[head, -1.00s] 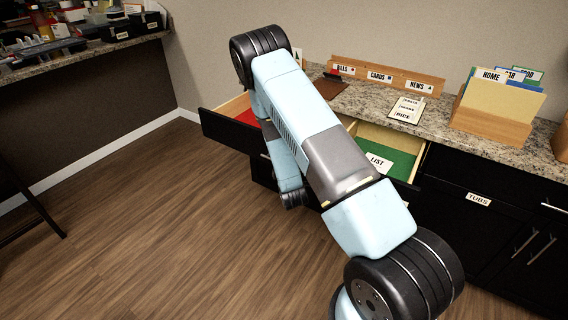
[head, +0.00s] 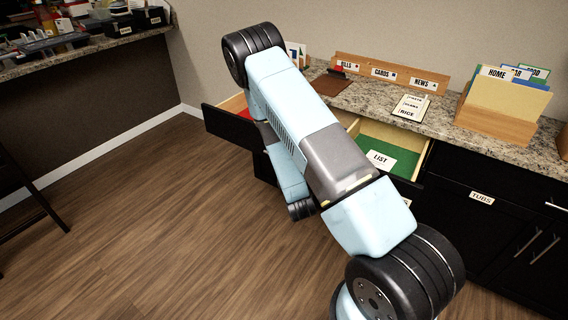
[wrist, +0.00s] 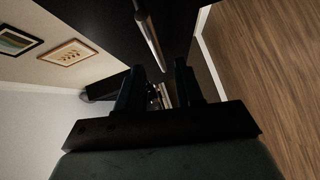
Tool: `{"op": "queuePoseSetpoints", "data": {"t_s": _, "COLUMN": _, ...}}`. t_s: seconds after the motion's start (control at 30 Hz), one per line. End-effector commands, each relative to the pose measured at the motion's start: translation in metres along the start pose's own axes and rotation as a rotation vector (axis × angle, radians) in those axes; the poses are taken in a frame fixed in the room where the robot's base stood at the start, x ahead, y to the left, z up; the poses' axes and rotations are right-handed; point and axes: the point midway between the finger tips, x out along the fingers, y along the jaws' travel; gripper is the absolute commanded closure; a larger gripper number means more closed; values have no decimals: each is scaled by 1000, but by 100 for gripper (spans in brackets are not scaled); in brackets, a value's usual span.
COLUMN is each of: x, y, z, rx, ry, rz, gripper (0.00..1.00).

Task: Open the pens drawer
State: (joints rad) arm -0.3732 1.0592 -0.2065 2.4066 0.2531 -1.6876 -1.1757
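No label reading pens shows, so I cannot tell which drawer it is. In the head view a black drawer with a red bottom (head: 225,124) stands open at the left, partly behind my arm. A second drawer, with a green bottom (head: 400,158) and a LIST card (head: 381,159), stands open right of my arm. My gripper is hidden in the head view. A metal bar handle (wrist: 149,35) on a dark front lies just beyond the fingertips.
The granite counter (head: 465,138) above the drawers carries a wooden label rack (head: 385,76), a clipboard and a file box (head: 495,122).

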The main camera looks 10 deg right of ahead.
Motion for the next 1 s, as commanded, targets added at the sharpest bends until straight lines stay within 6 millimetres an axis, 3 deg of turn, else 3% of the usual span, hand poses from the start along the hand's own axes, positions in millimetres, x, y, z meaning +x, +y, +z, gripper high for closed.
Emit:
{"op": "queuePoseSetpoints", "data": {"t_s": 0.2, "x": -41, "y": -1, "z": 0, "rx": -1, "ry": 1, "rz": -3, "gripper": 64}}
{"op": "queuePoseSetpoints", "data": {"t_s": 0.4, "x": -62, "y": -1, "z": 0, "rx": 0, "ry": 1, "rz": -3, "gripper": 64}}
{"op": "queuePoseSetpoints", "data": {"t_s": 1.0, "x": -67, "y": -1, "z": -1, "rx": 1, "ry": 1, "rz": -1, "gripper": 64}}
